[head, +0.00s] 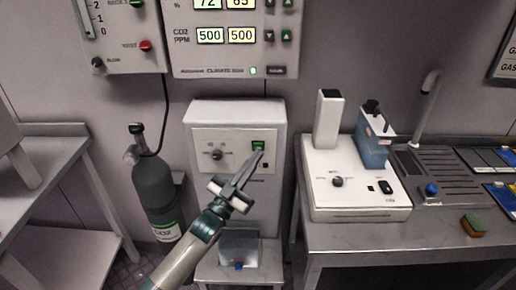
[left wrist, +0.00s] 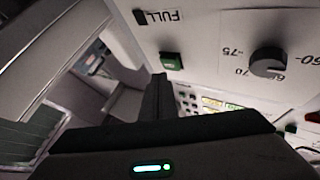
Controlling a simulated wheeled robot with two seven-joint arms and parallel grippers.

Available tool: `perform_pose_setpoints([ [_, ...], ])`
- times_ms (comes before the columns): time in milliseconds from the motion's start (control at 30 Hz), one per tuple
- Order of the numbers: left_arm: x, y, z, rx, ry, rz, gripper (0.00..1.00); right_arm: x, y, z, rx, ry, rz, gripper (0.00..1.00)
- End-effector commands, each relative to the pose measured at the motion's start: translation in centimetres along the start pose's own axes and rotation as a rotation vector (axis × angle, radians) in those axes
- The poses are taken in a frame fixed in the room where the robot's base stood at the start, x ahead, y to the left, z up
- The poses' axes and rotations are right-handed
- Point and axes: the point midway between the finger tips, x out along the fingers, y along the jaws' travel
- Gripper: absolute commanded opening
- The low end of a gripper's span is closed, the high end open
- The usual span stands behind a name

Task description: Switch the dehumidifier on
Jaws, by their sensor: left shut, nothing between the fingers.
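The dehumidifier (head: 233,112) is a white box on a low stand in the middle of the head view. Its front panel has a dial (head: 216,154) and a green switch (head: 258,145). The left wrist view shows the green switch (left wrist: 171,61), the dial (left wrist: 268,62) and a small dark lamp (left wrist: 140,17) marked FULL. My left gripper (head: 259,156) is shut and empty, with its tips just below the green switch. In the left wrist view the fingertips (left wrist: 160,77) are close beside the switch; I cannot tell whether they touch. My right gripper is out of view.
A grey CO2 cylinder (head: 158,190) stands left of the dehumidifier. A climate control box (head: 235,55) hangs above it. A bench (head: 400,232) with a white device (head: 355,200) is at the right, and a table (head: 50,140) is at the left.

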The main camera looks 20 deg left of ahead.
Motion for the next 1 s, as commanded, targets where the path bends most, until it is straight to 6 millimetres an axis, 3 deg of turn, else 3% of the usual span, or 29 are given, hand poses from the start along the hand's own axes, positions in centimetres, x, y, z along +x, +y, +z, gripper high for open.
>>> perform_pose_setpoints([
  [1000, 0.51, -0.39, 0.44, 0.000, -0.001, 0.000, 0.00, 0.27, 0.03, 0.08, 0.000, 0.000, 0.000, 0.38],
])
